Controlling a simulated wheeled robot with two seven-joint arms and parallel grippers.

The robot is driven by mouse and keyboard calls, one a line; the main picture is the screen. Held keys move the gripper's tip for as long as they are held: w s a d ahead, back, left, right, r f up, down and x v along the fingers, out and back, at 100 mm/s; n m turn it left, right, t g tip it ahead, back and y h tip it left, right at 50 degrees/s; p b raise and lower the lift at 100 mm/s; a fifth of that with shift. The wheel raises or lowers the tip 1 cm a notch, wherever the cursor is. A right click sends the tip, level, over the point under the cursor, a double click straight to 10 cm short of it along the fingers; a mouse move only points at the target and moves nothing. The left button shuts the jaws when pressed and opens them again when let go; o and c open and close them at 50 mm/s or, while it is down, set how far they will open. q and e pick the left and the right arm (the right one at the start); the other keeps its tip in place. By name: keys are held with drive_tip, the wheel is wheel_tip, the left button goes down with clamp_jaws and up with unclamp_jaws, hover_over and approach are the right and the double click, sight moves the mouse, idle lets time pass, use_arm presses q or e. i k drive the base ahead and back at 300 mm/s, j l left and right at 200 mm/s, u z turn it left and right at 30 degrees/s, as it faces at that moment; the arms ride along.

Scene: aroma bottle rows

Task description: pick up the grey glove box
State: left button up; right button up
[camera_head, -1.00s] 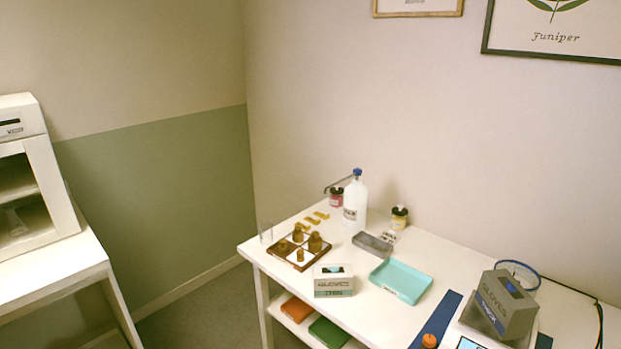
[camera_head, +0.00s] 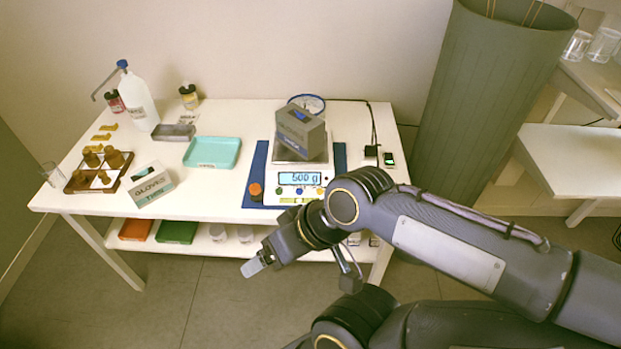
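The grey glove box (camera_head: 300,132) sits tilted on top of the white scale (camera_head: 300,182) on the table, with its dark blue-grey side facing me. The scale's display reads 500 g. My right arm comes in from the right, and its gripper (camera_head: 257,266) hangs in front of the table's front edge, below and left of the scale. It is apart from the box. Only a pale fingertip shows clearly, so its opening cannot be told. My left gripper is not in view.
A white glove box (camera_head: 150,186), a teal tray (camera_head: 212,153) and a brown bottle rack (camera_head: 82,182) stand left of the scale. An orange-capped bottle (camera_head: 255,191) is by its left front corner. A tall grey-green cylinder (camera_head: 487,90) stands right of the table.

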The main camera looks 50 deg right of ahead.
sight(303, 132)
drive_tip(key=z, duration=1.55)
drive_tip(key=i+u, duration=0.25)
drive_tip(key=u, duration=0.2)
drive_tip(key=i+u, duration=0.2)
drive_tip(key=u, duration=0.3)
